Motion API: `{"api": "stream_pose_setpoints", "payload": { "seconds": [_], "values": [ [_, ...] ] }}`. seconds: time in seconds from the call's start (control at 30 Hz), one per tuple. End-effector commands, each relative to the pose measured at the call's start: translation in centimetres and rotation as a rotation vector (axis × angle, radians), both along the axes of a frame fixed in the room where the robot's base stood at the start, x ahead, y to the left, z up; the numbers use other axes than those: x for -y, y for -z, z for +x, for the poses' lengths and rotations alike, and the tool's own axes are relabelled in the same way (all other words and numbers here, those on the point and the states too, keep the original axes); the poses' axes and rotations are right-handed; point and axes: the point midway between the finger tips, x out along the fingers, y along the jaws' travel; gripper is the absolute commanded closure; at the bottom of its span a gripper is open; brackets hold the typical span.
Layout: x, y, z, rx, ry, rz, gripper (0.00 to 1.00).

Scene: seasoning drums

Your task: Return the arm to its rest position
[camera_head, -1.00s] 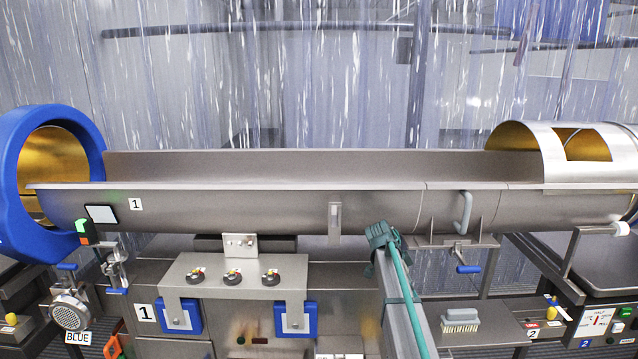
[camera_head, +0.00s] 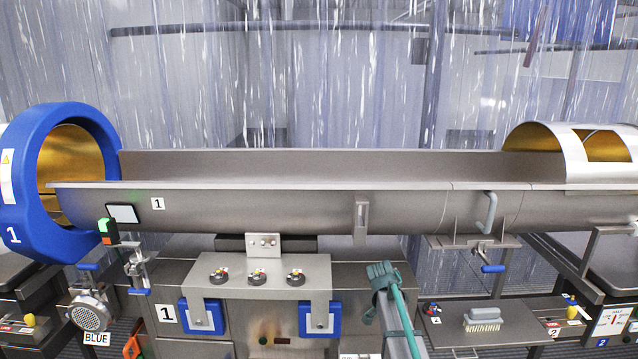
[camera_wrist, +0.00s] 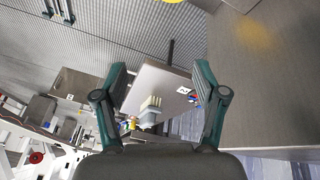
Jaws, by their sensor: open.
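My gripper (camera_head: 383,272) shows in the head view as a small teal end on my raised arm, in front of the long steel trough (camera_head: 300,205) and below its rim. In the wrist view my gripper (camera_wrist: 160,72) has two dark green fingers spread wide apart with nothing held between them. Beyond the fingers a white-bristled brush (camera_wrist: 150,112) lies on a steel shelf (camera_wrist: 155,80), apart from the gripper. The same brush (camera_head: 483,319) is right of my arm in the head view.
A blue-rimmed drum (camera_head: 18,200) stands at the trough's left end, a gold-lined steel drum (camera_head: 548,148) at its right. A control panel (camera_head: 240,290) with several knobs sits left of my arm. A steel surface (camera_wrist: 275,70) fills the wrist view's right side. Clear curtains hang behind.

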Motion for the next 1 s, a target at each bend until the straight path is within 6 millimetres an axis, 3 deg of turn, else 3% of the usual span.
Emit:
{"api": "stream_pose_setpoints", "payload": {
  "seconds": [0.03,0.17,0.3,0.5,0.77,1.0],
  "values": [
    [-0.4,1.6,-2.3,-0.028,-0.060,0.020,0.29],
    [-2.0,5.7,-7.2,-0.099,-0.267,0.090,0.29],
    [-4.2,10.1,-13.7,-0.171,-0.542,0.181,0.29],
    [-6.5,13.7,-20.5,-0.214,-0.840,0.271,0.29],
    [-8.8,16.4,-27.4,-0.230,-1.125,0.345,0.29],
    [-8.7,22.4,-30.5,-0.315,-1.099,0.396,0.29]
  ]
}}
